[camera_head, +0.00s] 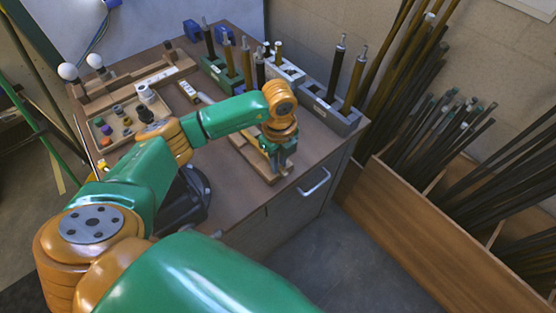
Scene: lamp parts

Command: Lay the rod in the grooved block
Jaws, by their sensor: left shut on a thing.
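My left gripper (283,172) points down at the front right of the workbench, over a pale wooden block (268,178). It is shut on the rod, but the fingers and arm hide nearly all of it. The wooden block lies lengthwise, near the bench's front edge, and runs back under my arm. It looks like the grooved block, though its groove is hidden. I cannot tell whether the rod touches it. My right gripper is not in view.
Blocks with upright rods, such as the grey one (325,108), line the bench's back right. A parts tray (118,120) and a wooden rack with white bulbs (130,88) stand at the left. Wooden bins of rods (425,205) stand right of the bench.

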